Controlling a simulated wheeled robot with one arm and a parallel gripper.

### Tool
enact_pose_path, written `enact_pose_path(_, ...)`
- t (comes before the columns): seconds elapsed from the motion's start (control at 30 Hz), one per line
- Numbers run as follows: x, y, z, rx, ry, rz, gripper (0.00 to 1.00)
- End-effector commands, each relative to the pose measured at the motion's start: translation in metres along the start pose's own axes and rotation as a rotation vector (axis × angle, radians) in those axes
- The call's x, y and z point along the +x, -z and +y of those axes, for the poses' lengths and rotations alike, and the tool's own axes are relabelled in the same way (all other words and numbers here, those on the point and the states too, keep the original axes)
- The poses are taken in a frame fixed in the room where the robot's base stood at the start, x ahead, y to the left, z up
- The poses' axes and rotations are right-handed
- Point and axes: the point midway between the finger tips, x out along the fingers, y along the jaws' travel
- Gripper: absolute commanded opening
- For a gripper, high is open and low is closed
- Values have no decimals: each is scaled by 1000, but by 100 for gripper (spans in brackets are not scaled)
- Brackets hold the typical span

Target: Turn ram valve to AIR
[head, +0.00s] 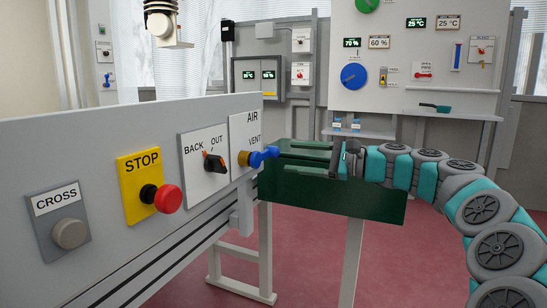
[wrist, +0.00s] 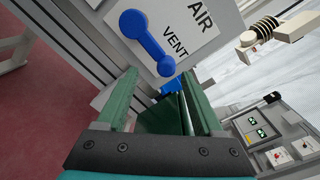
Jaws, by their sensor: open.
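The ram valve has a blue handle (head: 262,156) on a white plate (head: 238,130) marked AIR at the top and VENT lower down. In the wrist view the handle (wrist: 148,42) is a blue bar with two rounded ends, one close to the word VENT. I cannot tell which label it is set to. My gripper (head: 278,152) is open at the right of the plate, its green fingertips close to the handle. In the wrist view the gripper (wrist: 159,76) has nothing visibly held between its fingers, and the handle lies just beyond the tips. Contact cannot be made out.
Left along the panel are a BACK/OUT switch (head: 213,162), a red STOP button (head: 166,198) on yellow and a grey CROSS button (head: 70,233). A dark green table (head: 330,195) lies below my gripper. A control wall (head: 345,100) stands behind; red floor is open in front.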

Motion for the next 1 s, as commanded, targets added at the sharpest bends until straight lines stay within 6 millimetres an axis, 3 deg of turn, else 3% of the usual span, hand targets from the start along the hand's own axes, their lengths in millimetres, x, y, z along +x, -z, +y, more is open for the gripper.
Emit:
enact_pose_path(0.17,3,9,-10,23,32,-2,69)
enact_pose_path(0.6,64,8,-10,21,27,-2,69)
enact_pose_path(1.0,73,7,-11,21,30,-2,69)
